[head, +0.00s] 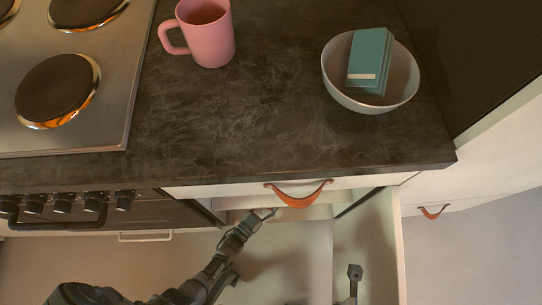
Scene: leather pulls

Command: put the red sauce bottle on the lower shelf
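No red sauce bottle shows in this view. No lower shelf can be made out for certain; below the counter there is a pale opening (300,213) with dark edges, its inside mostly hidden. My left gripper (263,214) reaches up from the lower left to just under the counter front, close to the left end of an orange leather pull (300,199). I cannot tell whether it touches the pull, and its fingers are too small to read. Only a small dark part of my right gripper (354,272) shows at the bottom, apart from the pull; its finger state is unclear.
The dark countertop (270,130) holds a pink mug (208,35) and a white bowl (343,91) with teal boxes (369,55) in it. A stove (112,105) is at the left. A white panel (387,245) stands out at the right. Another leather pull (433,212) is beyond it.

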